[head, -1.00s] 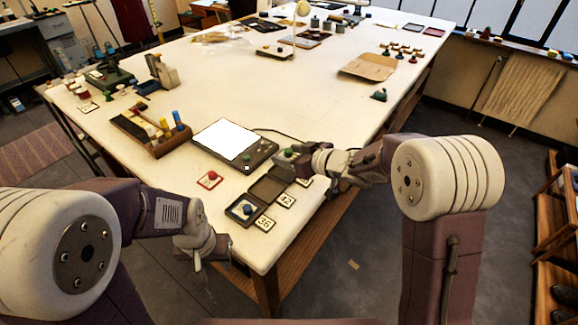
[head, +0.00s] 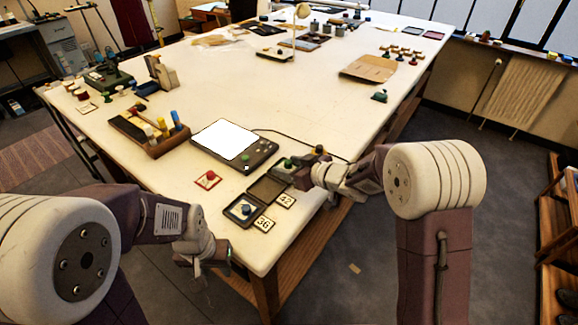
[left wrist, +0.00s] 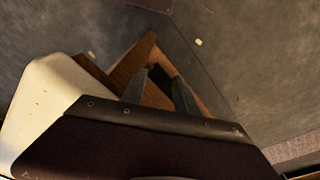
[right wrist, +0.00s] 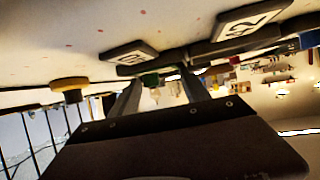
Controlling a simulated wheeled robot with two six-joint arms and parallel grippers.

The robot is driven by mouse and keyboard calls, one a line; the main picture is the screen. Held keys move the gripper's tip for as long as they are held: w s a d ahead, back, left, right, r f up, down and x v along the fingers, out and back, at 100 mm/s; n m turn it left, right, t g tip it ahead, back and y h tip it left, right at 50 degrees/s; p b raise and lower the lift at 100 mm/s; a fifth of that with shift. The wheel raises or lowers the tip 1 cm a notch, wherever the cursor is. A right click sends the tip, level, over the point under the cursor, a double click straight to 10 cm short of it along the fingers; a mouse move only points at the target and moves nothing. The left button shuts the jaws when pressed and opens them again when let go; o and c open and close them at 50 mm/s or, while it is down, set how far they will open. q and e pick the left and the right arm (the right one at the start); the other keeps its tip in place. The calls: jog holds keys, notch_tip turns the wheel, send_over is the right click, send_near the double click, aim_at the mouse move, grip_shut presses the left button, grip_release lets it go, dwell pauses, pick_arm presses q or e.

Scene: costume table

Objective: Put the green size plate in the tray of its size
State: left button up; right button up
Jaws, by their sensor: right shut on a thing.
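The green size plate, known by its green knob (head: 288,163), is at or just above the third, farthest tray of the row. My right gripper (head: 304,168) is shut on it; the right wrist view shows the green knob (right wrist: 150,80) between the fingertips. Whether the plate touches the tray floor is hidden. The nearest tray (head: 231,214) holds a blue-knobbed plate and has the 36 tile (head: 264,224). The middle tray (head: 265,188) looks empty, beside the 42 tile (head: 286,200). The third tray's tile (right wrist: 128,54) is hard to read. My left gripper (head: 198,268) is open and empty, off the table's front edge.
A red-knobbed plate (head: 208,180) lies left of the trays. A grey device with a white panel (head: 224,140) stands behind it. A wooden block with coloured pegs (head: 150,139) is farther left.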

jog(key=o, duration=1.2)
jog(key=shift+s+f, duration=0.1)
jog(key=shift+f, duration=0.25)
jog(key=shift+c, duration=0.2)
jog(key=o, duration=0.3)
jog(key=shift+d+f, duration=0.1)
jog(key=shift+f, duration=0.05)
jog(key=shift+r, duration=0.3)
jog(key=shift+r+p, duration=0.5)
jog(key=shift+p, duration=0.1)
jog(key=p+v, duration=0.1)
jog(key=v, duration=0.9)
jog(key=shift+s+d+r+p, duration=0.1)
jog(key=shift+d+r+p, duration=0.1)
jog(key=shift+r+p, duration=0.2)
jog(key=shift+s+d+r, duration=0.15)
jog(key=shift+s+d, duration=0.15)
jog(key=shift+s, duration=0.2)
